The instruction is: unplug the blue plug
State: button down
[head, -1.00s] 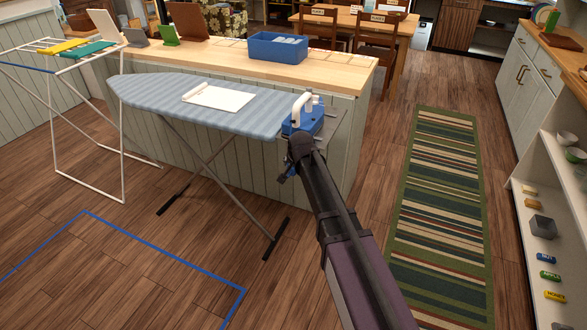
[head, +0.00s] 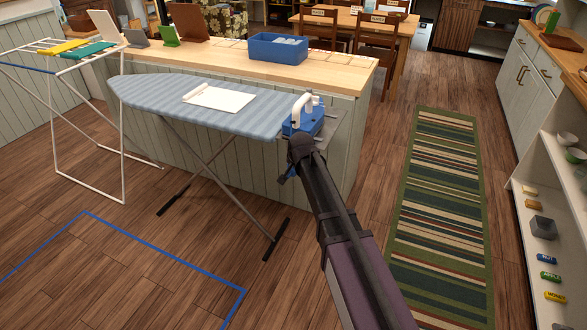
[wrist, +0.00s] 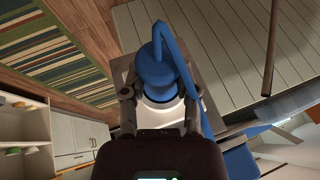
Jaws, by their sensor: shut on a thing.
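In the wrist view the blue plug (wrist: 158,70) sits between the two fingers of my gripper (wrist: 160,108). The fingers are shut on it, one at each side. A white part shows between the fingers, below the blue part in the picture. A blue cord (wrist: 192,68) bends over the plug and runs down its right side. In the head view my gripper (head: 287,172) is at the right end of the ironing board, mostly hidden by my own wrist. I cannot tell whether the plug is seated in a socket.
A blue iron with a white handle (head: 302,106) stands at the right end of the ironing board (head: 180,97). A wooden counter (head: 335,75) is close behind. A striped rug (head: 440,200) lies on open floor to the right. Shelves (head: 520,170) stand farther right.

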aim_at(290, 174)
jog(key=shift+s+a, duration=0.1)
jog(key=shift+s, duration=0.1)
jog(key=shift+s+a, duration=0.1)
jog(key=shift+s, duration=0.25)
jog(key=shift+s+a, duration=0.2)
jog(key=shift+s, duration=0.35)
jog(key=shift+s+a, duration=0.2)
jog(key=shift+s, duration=0.35)
jog(key=shift+s+a, duration=0.3)
jog(key=shift+s, duration=0.6)
jog(key=shift+s+a, duration=0.35)
jog(key=shift+s, duration=0.55)
jog(key=shift+s+a, duration=0.3)
jog(key=shift+s, duration=0.6)
notch_tip(290, 174, up, 13)
jog(key=p, duration=1.3)
jog(key=shift+a+f, duration=0.1)
